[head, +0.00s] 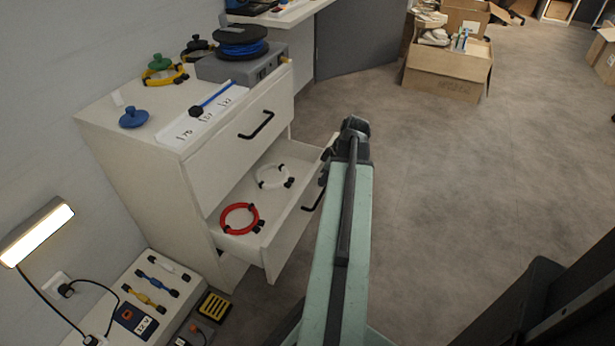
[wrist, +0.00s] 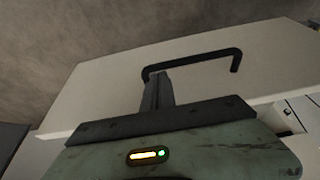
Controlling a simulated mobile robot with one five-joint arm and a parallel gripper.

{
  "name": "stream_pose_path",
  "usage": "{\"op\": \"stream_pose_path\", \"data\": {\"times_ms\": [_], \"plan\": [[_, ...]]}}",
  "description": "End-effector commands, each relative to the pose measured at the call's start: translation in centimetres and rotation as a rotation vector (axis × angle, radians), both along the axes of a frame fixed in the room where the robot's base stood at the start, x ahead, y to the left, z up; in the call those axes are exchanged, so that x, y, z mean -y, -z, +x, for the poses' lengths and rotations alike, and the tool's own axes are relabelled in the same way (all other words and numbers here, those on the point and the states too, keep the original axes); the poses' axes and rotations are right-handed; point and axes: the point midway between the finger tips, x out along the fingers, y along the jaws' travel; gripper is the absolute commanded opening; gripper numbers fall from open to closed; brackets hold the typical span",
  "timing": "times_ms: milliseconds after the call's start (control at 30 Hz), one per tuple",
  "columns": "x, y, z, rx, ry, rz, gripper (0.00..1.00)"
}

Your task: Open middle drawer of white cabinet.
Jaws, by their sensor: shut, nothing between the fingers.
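The white cabinet (head: 145,185) stands against the wall at left in the head view. Its middle drawer (head: 285,235) is pulled out, with a red cable loop (head: 239,218) and a white cable loop (head: 273,176) inside. The drawer's black handle (head: 316,193) is partly hidden by my arm. In the wrist view the handle (wrist: 195,62) crosses the pale drawer front (wrist: 110,95). My gripper (head: 327,163) is at the drawer's front; its shut, empty fingers (wrist: 157,92) overlap the handle's left end in the wrist view. I cannot tell whether they touch it.
The top drawer (head: 240,140) above is closed, with its own black handle (head: 257,125). A grey box with a cable spool (head: 240,45) stands on the cabinet. A low white bench (head: 150,290) is at lower left.

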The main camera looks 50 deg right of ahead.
Motion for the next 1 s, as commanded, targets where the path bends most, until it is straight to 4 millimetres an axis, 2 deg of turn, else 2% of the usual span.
{"op": "stream_pose_path", "data": {"times_ms": [33,200,400,633,1000], "plan": [[0.2,0.0,-1.2,-0.001,0.004,-0.001,0.0],[0.9,0.0,-4.5,0.0,0.0,0.0,0.0],[1.4,0.0,-7.0,0.0,-0.004,0.0,0.0],[1.7,0.0,-8.3,0.0,-0.008,0.0,0.0],[1.8,0.0,-8.4,0.0,-0.009,0.0,0.0]]}}
